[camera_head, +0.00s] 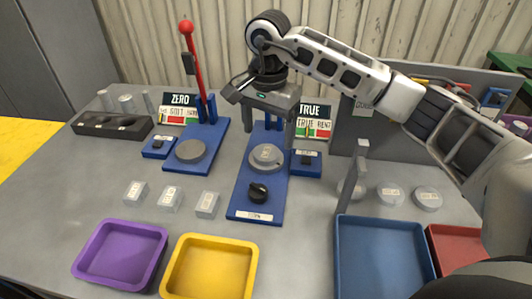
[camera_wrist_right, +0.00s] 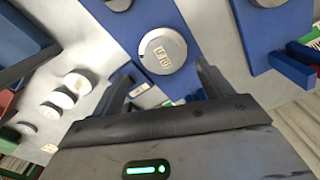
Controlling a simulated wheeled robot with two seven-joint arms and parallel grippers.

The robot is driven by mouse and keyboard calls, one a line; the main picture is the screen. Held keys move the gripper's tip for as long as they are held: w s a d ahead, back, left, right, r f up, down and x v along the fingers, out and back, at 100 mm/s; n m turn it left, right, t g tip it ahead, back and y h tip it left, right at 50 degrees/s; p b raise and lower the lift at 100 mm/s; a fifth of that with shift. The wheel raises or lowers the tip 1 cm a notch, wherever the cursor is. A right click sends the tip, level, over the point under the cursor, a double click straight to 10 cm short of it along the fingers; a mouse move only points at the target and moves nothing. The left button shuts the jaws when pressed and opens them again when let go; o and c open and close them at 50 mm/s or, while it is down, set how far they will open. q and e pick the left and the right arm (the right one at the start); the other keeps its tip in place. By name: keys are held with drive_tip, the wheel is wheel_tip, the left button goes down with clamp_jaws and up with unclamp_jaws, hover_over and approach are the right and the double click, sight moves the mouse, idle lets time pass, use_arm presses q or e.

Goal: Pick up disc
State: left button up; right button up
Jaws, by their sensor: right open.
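A round grey disc (camera_head: 266,157) with a small label on top lies on the right blue fixture (camera_head: 245,195), by the TRUE sign. In the right wrist view the labelled disc (camera_wrist_right: 162,51) shows just beyond and between the fingertips. My right gripper (camera_head: 268,132) is open and empty, pointing down above this disc; I see no contact. Its two spread fingers also show in the right wrist view (camera_wrist_right: 163,82). More labelled discs, one (camera_head: 390,194) and another (camera_head: 427,198), lie on the grey table at right. My left gripper is not in view.
The left blue fixture (camera_head: 211,132) has a grey round plate (camera_head: 190,151) and a red-knobbed lever (camera_head: 194,70). Purple (camera_head: 83,262), yellow (camera_head: 176,285), blue (camera_head: 345,250) and red (camera_head: 440,242) trays line the front. A black knob (camera_head: 258,192) stands before the disc.

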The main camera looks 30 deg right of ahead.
sight(266, 152)
drive_tip(key=f, duration=0.3)
drive_tip(key=f+p, duration=0.1)
drive_tip(key=f, duration=0.1)
drive_tip(key=shift+w+f, duration=0.1)
drive_tip(key=shift+w, duration=0.15)
drive_tip(key=shift+c, duration=0.4)
drive_tip(key=c, duration=1.4)
drive_tip(key=shift+o, duration=0.2)
drive_tip(key=shift+r, duration=0.65)
drive_tip(key=s+a+r+b, duration=0.2)
drive_tip(key=s+a+r, duration=0.5)
drive_tip(key=a+r, duration=0.4)
drive_tip(key=shift+a+r, duration=0.4)
drive_tip(key=shift+a, duration=0.2)
